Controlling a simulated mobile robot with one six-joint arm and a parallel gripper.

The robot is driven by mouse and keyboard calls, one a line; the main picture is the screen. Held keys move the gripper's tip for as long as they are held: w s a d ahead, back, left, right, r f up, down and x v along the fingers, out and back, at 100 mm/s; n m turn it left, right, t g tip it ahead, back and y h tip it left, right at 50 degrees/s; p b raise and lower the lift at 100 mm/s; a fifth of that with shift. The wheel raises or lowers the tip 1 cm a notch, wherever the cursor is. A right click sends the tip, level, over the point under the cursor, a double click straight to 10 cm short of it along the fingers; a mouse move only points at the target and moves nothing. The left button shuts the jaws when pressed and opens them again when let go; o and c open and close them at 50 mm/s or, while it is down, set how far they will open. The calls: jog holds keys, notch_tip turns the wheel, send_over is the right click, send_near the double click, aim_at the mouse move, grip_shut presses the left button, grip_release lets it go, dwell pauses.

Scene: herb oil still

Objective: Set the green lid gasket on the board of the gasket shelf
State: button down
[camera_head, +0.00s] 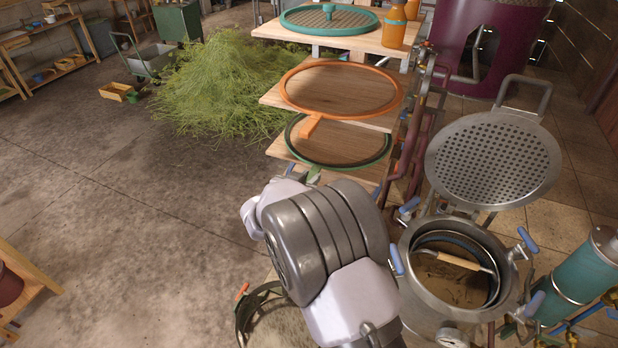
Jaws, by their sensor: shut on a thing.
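The green lid gasket (388,154) is a thin dark green ring. It lies level at the lowest visible board (280,149) of the gasket shelf, and wood shows through its middle. I cannot tell whether it touches the board or hangs just above it. Its green tab (314,173) points toward me, off the board's front edge. My gripper (314,178) is at that tab, shut on it, mostly hidden behind my grey wrist. The ring's far part is hidden under the board above.
An orange gasket (288,98) lies on the board above. The top board holds a teal lid (290,20) and orange bottles (393,28). Pipes (400,150) stand close right of the shelf. An open steel pot (430,300) and perforated lid (492,160) stand at right.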

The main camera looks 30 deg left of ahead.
jog(key=shift+f, duration=0.15)
jog(key=c, duration=1.1)
grip_release()
jog(key=shift+c, duration=0.2)
jog(key=shift+s, duration=0.1)
jog(key=v, duration=1.7)
jog(key=shift+r+b, duration=0.2)
jog(key=shift+b, duration=0.25)
jog(key=shift+d, duration=0.1)
